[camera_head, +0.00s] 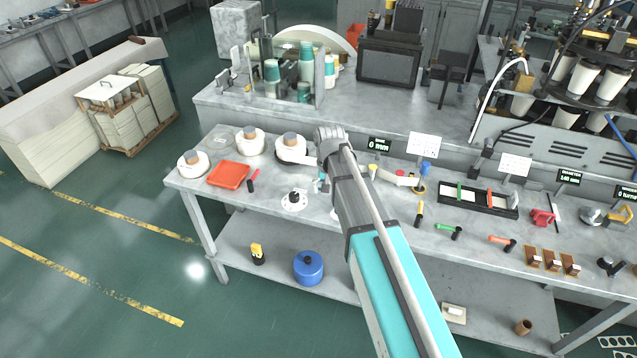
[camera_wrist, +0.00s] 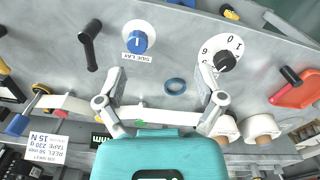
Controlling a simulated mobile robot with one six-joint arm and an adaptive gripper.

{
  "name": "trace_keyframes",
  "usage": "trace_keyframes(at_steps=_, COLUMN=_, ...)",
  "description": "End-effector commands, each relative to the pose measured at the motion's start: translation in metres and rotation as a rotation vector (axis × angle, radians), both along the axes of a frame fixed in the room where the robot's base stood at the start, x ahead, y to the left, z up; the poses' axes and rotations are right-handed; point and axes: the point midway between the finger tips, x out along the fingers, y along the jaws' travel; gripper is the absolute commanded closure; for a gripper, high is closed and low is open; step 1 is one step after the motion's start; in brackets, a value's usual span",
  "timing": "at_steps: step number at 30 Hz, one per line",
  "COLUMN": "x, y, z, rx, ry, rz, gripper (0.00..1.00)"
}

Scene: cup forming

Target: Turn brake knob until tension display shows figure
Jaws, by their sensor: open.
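A black knob (camera_wrist: 222,62) with a pointer sits on a white numbered dial (camera_wrist: 236,45) in the wrist view. The same dial appears on the bench in the head view (camera_head: 294,206). My gripper (camera_wrist: 161,72) is open and empty above the bench. Its right finger overlaps the dial's edge in the wrist view; I cannot tell the height between them. The knob is outside the jaws, to the right. In the head view my arm hides most of the gripper. A small display (camera_head: 378,145) at the bench back reads "0 mm"; its label is too small to read.
A blue knob (camera_wrist: 137,42) marked SIDE LAY, a black-handled lever (camera_wrist: 90,45) and a blue ring (camera_wrist: 175,86) are near the jaws. A note (camera_wrist: 45,147) reads "15 N". An orange tray (camera_head: 228,175) and white rolls (camera_head: 250,143) stand left; tools (camera_head: 449,229) lie right.

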Motion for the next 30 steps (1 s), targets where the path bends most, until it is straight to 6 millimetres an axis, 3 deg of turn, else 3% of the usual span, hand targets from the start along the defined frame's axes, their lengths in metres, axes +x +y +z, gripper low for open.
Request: trace_keyframes(at_steps=30, x=-0.113, y=-0.088, z=-0.022, rx=0.000, ry=0.000, rz=0.058, gripper=0.13)
